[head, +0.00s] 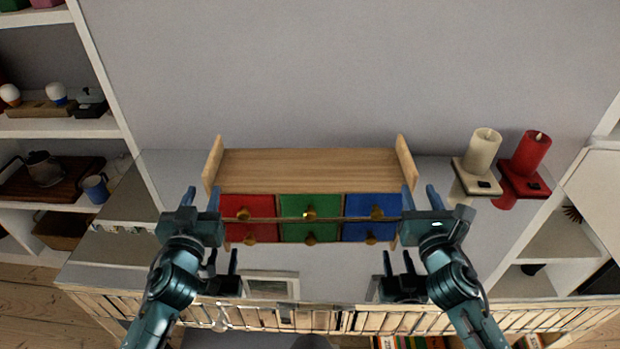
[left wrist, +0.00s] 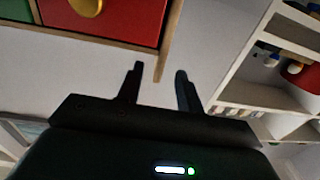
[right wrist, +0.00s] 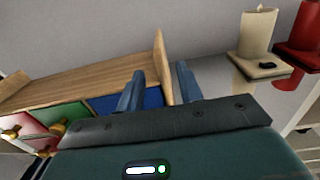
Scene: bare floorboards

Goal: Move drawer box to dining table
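The drawer box (head: 310,168) is a light wooden box with a flat top, raised side panels and red, green and blue drawers with gold knobs. It stands on a glossy cabinet top against the wall. My left gripper (head: 202,197) is at its left side, beside the red drawer. In the left wrist view the fingers are apart, with the end of the side panel (left wrist: 170,45) between them. My right gripper (head: 420,193) is at the right side, beside the blue drawer. Its fingers straddle the right side panel (right wrist: 161,60), with visible gaps. No dining table is identifiable.
A cream candle (head: 484,150) and a red candle (head: 530,153) on holders stand right of the box. White shelves (head: 60,128) with a kettle and mug are at left, more shelves at right. The glossy top (head: 330,285) mirrors the drawers and grippers.

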